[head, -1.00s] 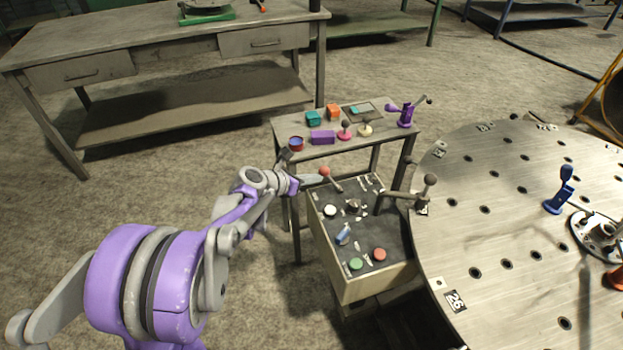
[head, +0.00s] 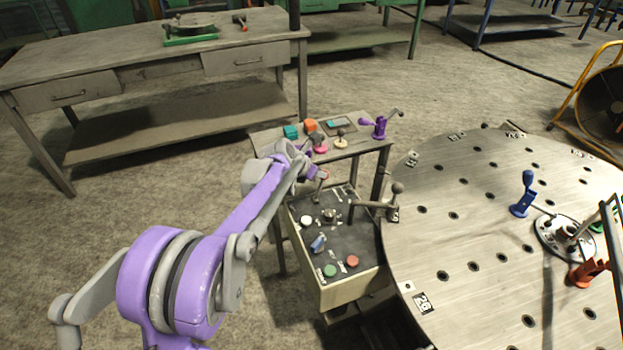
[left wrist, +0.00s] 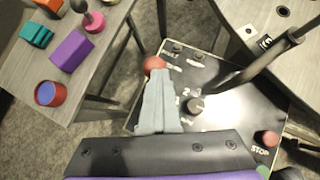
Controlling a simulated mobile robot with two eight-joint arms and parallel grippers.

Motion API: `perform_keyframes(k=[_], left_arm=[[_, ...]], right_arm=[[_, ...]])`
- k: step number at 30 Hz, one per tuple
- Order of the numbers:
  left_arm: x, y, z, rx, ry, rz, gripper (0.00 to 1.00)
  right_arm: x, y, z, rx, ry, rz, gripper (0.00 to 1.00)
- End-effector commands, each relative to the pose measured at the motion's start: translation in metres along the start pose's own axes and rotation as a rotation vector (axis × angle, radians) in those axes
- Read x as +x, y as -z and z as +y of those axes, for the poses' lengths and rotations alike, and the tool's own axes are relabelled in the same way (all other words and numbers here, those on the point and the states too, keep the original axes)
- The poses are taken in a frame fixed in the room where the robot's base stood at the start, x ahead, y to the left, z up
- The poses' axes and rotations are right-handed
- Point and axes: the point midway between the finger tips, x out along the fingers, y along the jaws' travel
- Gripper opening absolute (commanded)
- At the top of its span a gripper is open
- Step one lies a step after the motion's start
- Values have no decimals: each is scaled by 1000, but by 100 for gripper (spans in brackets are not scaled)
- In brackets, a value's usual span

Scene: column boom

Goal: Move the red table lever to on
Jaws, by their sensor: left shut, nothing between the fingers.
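A lever with a red ball knob (head: 322,174) stands at the far left corner of the dark-topped control box (head: 345,296). The knob also shows in the left wrist view (left wrist: 154,64), just beyond my fingertips. My left gripper (left wrist: 154,74) is shut and empty. Its tips touch the knob or are very close to it; I cannot tell which. The fingers hide the lever's stem in the wrist view. In the head view my left gripper (head: 311,172) is at the knob's left, partly hidden by my arm. My right gripper is out of view.
A grey-knobbed handle (head: 397,188) reaches over the box's right side. The round steel table (head: 450,270) carries a blue lever (head: 525,192) and a red lever (head: 588,272). A small table (head: 345,150) with coloured blocks stands behind the box.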

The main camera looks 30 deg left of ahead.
Motion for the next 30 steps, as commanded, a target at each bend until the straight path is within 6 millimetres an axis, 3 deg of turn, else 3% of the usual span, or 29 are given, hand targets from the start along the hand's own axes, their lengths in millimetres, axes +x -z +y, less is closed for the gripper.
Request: perform_keyframes(k=[12,30], left_arm=[[23,-17,-15,1,0,0,0],[28,-21,-19,0,2,-3,0]], right_arm=[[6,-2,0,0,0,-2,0],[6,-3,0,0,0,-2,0]])
